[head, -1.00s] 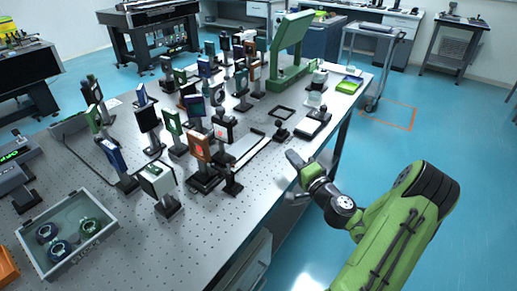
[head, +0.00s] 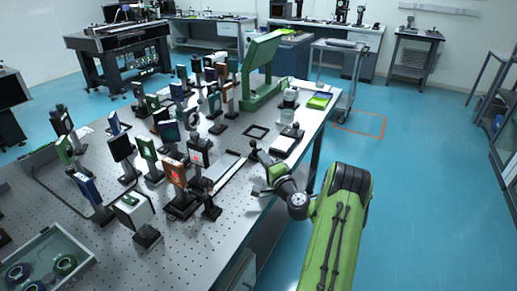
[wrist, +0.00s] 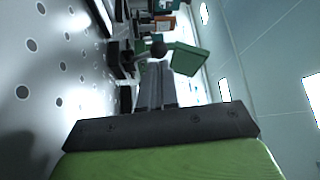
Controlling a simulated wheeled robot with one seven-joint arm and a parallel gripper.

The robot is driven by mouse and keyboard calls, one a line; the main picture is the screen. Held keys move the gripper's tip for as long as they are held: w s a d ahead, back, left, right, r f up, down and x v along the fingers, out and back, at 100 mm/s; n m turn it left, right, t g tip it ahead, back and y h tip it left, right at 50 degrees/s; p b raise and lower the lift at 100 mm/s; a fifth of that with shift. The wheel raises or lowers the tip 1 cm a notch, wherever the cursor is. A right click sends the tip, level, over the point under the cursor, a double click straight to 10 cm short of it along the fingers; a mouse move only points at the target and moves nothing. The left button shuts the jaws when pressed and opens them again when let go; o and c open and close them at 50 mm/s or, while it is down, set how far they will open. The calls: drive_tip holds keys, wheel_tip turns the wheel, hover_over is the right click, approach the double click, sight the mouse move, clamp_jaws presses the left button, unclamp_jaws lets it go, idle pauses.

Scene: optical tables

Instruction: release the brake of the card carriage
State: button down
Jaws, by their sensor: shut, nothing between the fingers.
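My gripper (head: 262,158) is at the right edge of the optical table, its fingers shut and empty. In the wrist view the shut fingers (wrist: 156,68) point towards a dark round knob (wrist: 158,48). In the head view a black ball-topped post (head: 253,146) stands just beyond the fingertips; it looks like the same knob. I cannot tell whether they touch, or whether this is the brake. A pale rail (head: 229,176) runs along the table left of the gripper. A white card with a red spot (head: 198,156) stands near the rail's left side; its carriage is partly hidden by mounts.
Several optic mounts (head: 150,147) crowd the table left of the rail. A green stand (head: 262,68), a black square frame (head: 257,132) and a green tray (head: 320,100) lie farther back. A grey bin (head: 75,245) sits at lower left. Floor is clear on the right.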

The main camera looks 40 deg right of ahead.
sight(255, 145)
drive_tip(key=x, duration=0.4)
drive_tip(key=shift+w, duration=0.1)
drive_tip(key=shift+p, duration=0.4)
drive_tip(key=shift+d+r+m+p, duration=0.2)
drive_tip(key=shift+m+p, duration=0.1)
drive_tip(key=shift+p, duration=0.35)
